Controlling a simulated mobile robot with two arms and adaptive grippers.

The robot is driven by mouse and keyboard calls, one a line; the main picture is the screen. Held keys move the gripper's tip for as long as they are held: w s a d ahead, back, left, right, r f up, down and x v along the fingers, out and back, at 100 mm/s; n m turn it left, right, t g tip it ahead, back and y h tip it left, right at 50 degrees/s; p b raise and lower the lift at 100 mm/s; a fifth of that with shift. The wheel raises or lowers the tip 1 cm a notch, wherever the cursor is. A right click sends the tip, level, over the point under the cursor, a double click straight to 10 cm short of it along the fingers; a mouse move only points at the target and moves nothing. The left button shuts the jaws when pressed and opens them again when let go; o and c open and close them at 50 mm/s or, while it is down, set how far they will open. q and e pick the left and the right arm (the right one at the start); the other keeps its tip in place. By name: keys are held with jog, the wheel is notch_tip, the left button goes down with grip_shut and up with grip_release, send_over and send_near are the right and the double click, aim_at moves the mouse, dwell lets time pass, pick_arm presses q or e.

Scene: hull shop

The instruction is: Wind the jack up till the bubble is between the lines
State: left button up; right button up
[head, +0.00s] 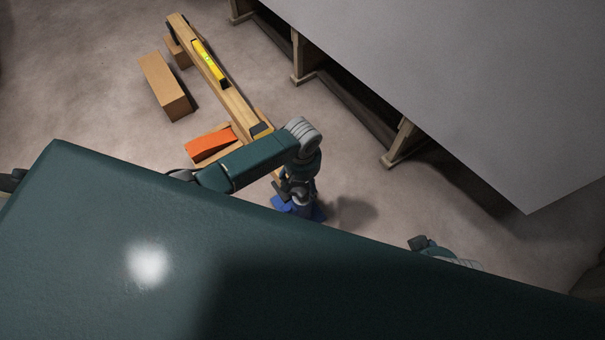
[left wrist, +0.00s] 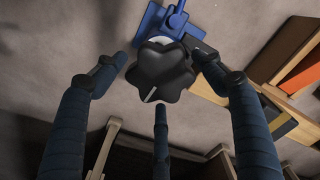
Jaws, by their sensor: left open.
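The jack shows in the head view as a blue base (head: 318,213) on the floor, mostly hidden by my left gripper (head: 298,194). The left wrist view shows its blue body (left wrist: 181,22) and black lobed knob (left wrist: 165,70). The fingers of my left gripper are open and spread around the knob; I cannot tell whether any touches it. A yellow level (head: 209,64) lies along a long wooden beam (head: 238,103); its bubble is too small to read. A dark part of my right arm, perhaps its gripper (head: 419,243), shows past my teal body, its jaws unclear.
An orange wedge (head: 211,145) lies by the beam's near end. A wooden block (head: 166,86) stands left of the beam. A big grey hull panel (head: 450,80) on wooden supports (head: 401,144) fills the upper right. Bare floor lies between the beam and the supports.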

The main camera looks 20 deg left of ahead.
aim_at(302, 185)
pick_arm(q)
notch_tip(302, 185, up, 11)
dwell(0.3)
